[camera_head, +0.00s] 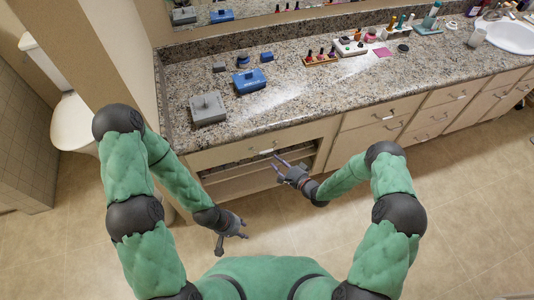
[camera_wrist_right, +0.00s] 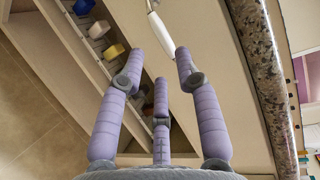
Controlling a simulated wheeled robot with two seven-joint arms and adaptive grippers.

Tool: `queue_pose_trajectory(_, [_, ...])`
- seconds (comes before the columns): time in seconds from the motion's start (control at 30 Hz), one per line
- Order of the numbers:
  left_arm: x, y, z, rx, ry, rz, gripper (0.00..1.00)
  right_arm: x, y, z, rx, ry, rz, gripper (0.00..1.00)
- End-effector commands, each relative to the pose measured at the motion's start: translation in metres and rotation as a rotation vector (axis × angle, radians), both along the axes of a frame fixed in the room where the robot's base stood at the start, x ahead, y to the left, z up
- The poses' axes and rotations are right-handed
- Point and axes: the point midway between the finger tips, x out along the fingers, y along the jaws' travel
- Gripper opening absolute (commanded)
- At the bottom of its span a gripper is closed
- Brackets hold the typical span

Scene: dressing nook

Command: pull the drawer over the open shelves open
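The beige drawer (camera_head: 228,152) sits under the counter's left part, over the open shelves (camera_head: 245,183). Its front looks flush with the cabinet. Its pale bar handle (camera_head: 267,151) also shows in the right wrist view (camera_wrist_right: 158,30). My right gripper (camera_head: 280,169) is open, just in front of and below the handle. In the right wrist view its purple fingers (camera_wrist_right: 160,68) are spread, with the handle's near end between the two outer fingertips; contact cannot be told. My left gripper (camera_head: 232,242) is open and empty, low over the floor, away from the drawer.
The granite counter (camera_head: 300,85) holds grey and blue boxes, bottles and a sink (camera_head: 510,36). More closed drawers (camera_head: 375,115) run to the right. Several small blocks (camera_wrist_right: 113,50) lie in the shelves. A toilet (camera_head: 75,125) stands left. The floor (camera_head: 460,215) is clear.

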Motion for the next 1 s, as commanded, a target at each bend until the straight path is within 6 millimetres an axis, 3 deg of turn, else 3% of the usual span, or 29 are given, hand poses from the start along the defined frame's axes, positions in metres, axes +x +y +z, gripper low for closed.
queue_pose_trajectory(0.4, [0.000,0.000,-0.021,0.000,0.000,0.000,0.40,0.051,0.046,-0.015,-0.003,0.000,0.002,0.34])
queue_pose_trajectory(0.9, [0.000,0.000,-0.024,0.000,0.000,0.000,0.40,0.063,0.055,-0.016,-0.003,0.002,-0.001,0.34])
queue_pose_trajectory(1.0, [0.000,0.000,-0.024,0.000,0.000,0.000,0.40,0.063,0.055,-0.016,-0.002,0.001,-0.001,0.08])
